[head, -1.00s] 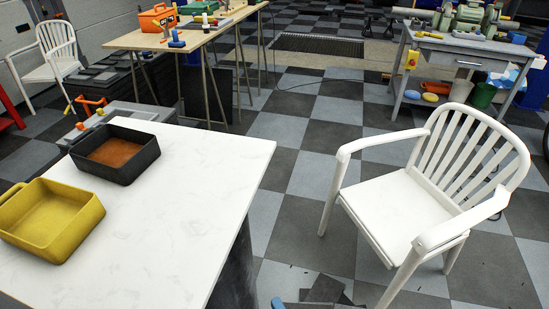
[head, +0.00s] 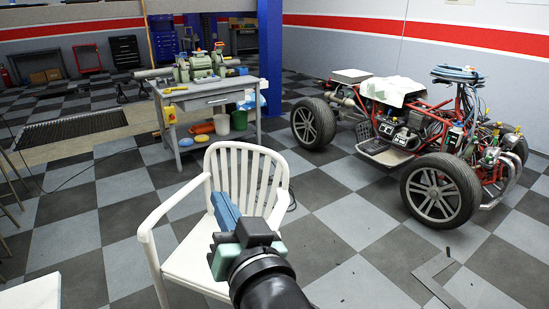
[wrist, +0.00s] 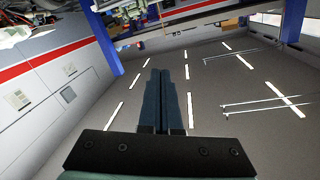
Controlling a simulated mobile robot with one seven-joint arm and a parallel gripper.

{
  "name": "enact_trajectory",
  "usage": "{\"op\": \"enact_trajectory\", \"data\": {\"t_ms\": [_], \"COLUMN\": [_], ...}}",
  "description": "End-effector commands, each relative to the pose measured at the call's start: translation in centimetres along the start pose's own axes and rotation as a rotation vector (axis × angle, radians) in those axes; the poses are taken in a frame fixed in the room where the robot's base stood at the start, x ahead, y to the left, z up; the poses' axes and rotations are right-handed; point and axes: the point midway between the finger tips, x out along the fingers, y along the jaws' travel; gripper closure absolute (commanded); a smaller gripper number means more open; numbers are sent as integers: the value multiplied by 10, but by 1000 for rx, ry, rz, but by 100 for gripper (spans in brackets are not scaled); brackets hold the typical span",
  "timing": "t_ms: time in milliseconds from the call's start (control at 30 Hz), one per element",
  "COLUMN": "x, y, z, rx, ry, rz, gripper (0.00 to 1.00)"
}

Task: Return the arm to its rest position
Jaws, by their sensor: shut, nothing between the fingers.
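My gripper (head: 221,200) shows in the lower middle of the head view at the end of my dark arm. Its blue fingers point up and away from me, in front of the white chair in the picture. In the wrist view the two dark fingers (wrist: 161,76) lie side by side, shut, with nothing between them. They point at a grey surface with white strips, and nothing is seen touching them.
A white armchair (head: 190,262) stands behind my gripper in the picture. A grey workbench (head: 208,97) is beyond it, and a stripped quad (head: 440,190) stands at the right. A white tabletop corner (head: 32,293) shows lower left. Checkered floor (head: 350,240) is open between chair and quad.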

Motion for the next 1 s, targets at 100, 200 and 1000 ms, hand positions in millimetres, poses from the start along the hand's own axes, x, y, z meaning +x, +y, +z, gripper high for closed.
{"op": "enact_trajectory", "data": {"t_ms": [100, 200, 1000], "x": [-17, -42, -153], "y": [-18, -36, -97], "z": [-96, -166, -308], "rx": [-154, -267, -513], "ry": [221, 406, 897], "rz": [68, 126, 280], "gripper": [100, 100, 100]}}
